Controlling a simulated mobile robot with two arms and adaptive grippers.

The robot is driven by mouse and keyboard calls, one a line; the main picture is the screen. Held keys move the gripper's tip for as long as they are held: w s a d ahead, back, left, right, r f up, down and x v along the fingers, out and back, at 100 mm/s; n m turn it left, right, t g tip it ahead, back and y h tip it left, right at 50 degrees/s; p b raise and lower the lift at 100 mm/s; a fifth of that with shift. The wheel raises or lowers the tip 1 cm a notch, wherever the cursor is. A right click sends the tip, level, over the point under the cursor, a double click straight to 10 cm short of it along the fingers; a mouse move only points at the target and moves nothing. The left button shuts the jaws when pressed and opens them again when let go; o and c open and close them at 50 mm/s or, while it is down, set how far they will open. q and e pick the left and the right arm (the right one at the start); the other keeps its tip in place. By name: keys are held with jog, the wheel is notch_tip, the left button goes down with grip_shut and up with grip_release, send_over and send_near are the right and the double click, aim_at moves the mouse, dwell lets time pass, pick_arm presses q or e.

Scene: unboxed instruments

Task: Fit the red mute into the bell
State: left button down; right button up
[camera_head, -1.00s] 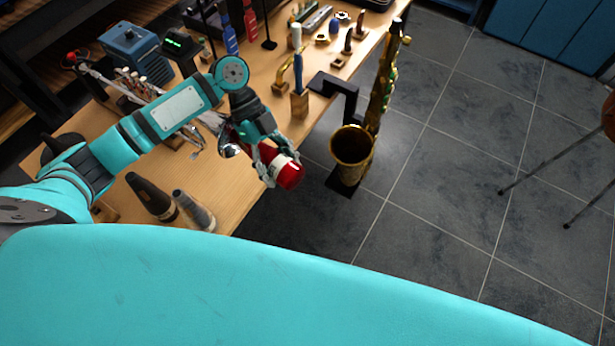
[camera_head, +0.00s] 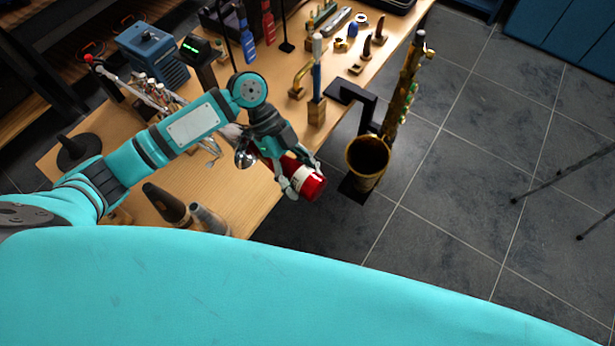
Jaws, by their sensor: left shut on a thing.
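The red mute (camera_head: 309,184), with a pale band or label, is in my left gripper (camera_head: 299,177). The gripper is shut on it and holds it beyond the front right edge of the workbench, seen against the floor. A brass saxophone stands just to the right, its bell (camera_head: 367,157) wide, open and facing up toward the camera. The mute is apart from the bell, to its left and a little lower in the picture. The inside of the bell is dark. My right gripper is not in view.
A black bracket (camera_head: 352,93) juts out beside the saxophone. Tiled floor (camera_head: 450,215) lies open to the right.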

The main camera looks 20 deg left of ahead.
aim_at(316, 177)
pick_arm(q)
jog(key=shift+w+a+r+n+t, duration=0.2)
jog(key=shift+w+a+r, duration=0.15)
jog(key=shift+w+a, duration=0.2)
jog(key=shift+w+a+r+n+t, duration=0.1)
jog(key=shift+w+a+r+t, duration=0.2)
jog(key=shift+w, duration=0.35)
jog(key=shift+s+d+p, duration=0.35)
jog(key=shift+d+p, duration=0.4)
jog(key=shift+d, duration=0.1)
jog(key=shift+s+d+r, duration=0.1)
jog(key=shift+s+d, duration=0.65)
jog(key=shift+s, duration=0.1)
jog(key=shift+s+d, duration=0.2)
jog(key=shift+d, duration=0.1)
jog(key=shift+s+d+f+p, duration=0.1)
jog(key=shift+d+f+p, duration=0.1)
jog(key=shift+d, duration=0.4)
jog(key=shift+s+d+f+p, duration=0.1)
jog(key=shift+d+p, duration=0.1)
jog(key=shift+d, duration=0.35)
jog(key=shift+s+d, duration=0.2)
jog(key=shift+d, duration=0.15)
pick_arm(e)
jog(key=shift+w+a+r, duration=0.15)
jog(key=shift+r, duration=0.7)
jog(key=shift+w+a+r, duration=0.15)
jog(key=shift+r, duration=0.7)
